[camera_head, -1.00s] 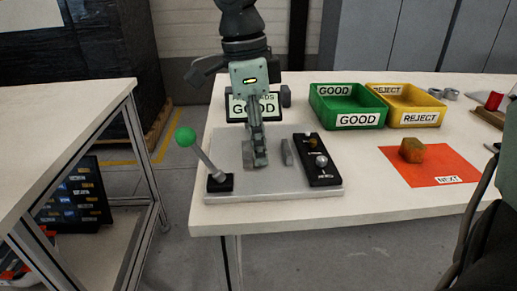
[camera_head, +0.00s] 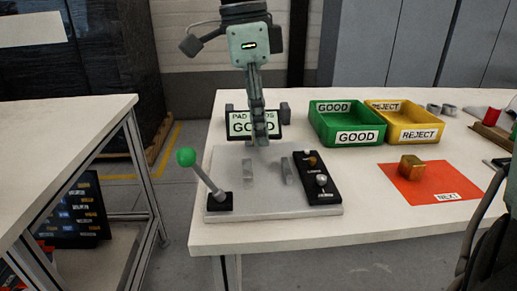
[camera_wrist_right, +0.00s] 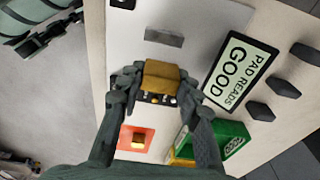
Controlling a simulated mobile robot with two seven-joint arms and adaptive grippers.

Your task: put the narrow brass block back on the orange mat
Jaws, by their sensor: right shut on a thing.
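My right gripper (camera_head: 262,142) is above the back of the grey fixture plate, in front of the display. In the right wrist view it (camera_wrist_right: 158,88) is shut on a brass block (camera_wrist_right: 163,73), which lies between its fingertips. The fingers mostly hide this block in the head view, and I cannot judge its width. The orange mat (camera_head: 410,189) lies at the right of the table with another brass block (camera_head: 411,167) on it and a NEXT label. The mat (camera_wrist_right: 125,145) also shows in the wrist view. Part of what looks like my left gripper (camera_wrist_right: 45,38) shows there, its jaws unclear.
The fixture plate (camera_head: 270,205) carries two upright grey pads, a lever with a green ball (camera_head: 186,157) and a black control box (camera_head: 318,180). The display (camera_head: 240,124) reads GOOD. Green (camera_head: 335,125) and yellow (camera_head: 410,122) bins stand behind the mat.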

